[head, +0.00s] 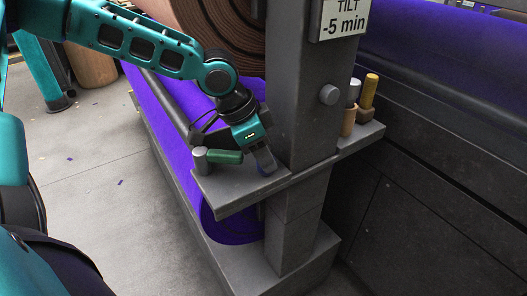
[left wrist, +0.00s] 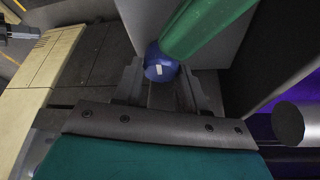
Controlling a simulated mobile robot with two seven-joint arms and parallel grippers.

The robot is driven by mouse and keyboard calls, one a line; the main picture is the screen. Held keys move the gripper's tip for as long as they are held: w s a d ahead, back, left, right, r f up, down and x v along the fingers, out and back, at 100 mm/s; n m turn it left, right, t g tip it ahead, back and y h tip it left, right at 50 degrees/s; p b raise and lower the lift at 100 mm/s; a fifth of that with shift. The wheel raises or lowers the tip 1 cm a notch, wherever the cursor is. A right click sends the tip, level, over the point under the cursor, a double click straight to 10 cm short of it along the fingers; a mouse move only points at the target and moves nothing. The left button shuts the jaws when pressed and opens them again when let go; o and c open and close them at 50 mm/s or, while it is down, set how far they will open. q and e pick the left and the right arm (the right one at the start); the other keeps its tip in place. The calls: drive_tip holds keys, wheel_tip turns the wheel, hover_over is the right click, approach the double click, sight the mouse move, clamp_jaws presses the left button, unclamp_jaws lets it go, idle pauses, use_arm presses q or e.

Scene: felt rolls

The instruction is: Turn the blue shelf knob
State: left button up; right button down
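The blue knob (left wrist: 160,65) has a white mark on its face and shows clearly in the left wrist view. In the head view only a small blue patch of it (head: 267,171) shows at my left gripper's fingertips, above the grey shelf (head: 235,190). My left gripper (head: 264,160) points down at the shelf beside the grey post. In the left wrist view its grey fingers stand apart, one on each side of the knob. I cannot tell whether they touch it. My right gripper is not in view.
Wooden-handled tools (head: 367,92) stand on the right shelf. Purple felt (head: 180,130) runs behind.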

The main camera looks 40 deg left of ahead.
use_arm(q)
drive_tip(key=c, duration=0.5)
drive_tip(key=shift+d+f+n+t+y+b, duration=0.15)
drive_tip(key=shift+n+t+y+b, duration=0.2)
drive_tip(key=shift+n+b, duration=0.9)
drive_tip(key=shift+n+y, duration=0.25)
drive_tip(key=shift+n, duration=0.1)
drive_tip(key=shift+s+n+b, duration=0.1)
drive_tip(key=shift+n+b, duration=0.65)
drive_tip(key=shift+n, duration=0.05)
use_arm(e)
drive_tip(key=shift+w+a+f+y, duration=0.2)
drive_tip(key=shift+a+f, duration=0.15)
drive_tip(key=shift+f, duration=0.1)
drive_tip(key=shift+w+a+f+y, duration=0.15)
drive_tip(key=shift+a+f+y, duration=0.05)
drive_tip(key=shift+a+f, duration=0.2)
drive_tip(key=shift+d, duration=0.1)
use_arm(q)
drive_tip(key=o, duration=1.1)
drive_tip(key=shift+c, duration=0.2)
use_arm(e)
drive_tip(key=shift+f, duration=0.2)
use_arm(q)
drive_tip(key=shift+r, duration=0.2)
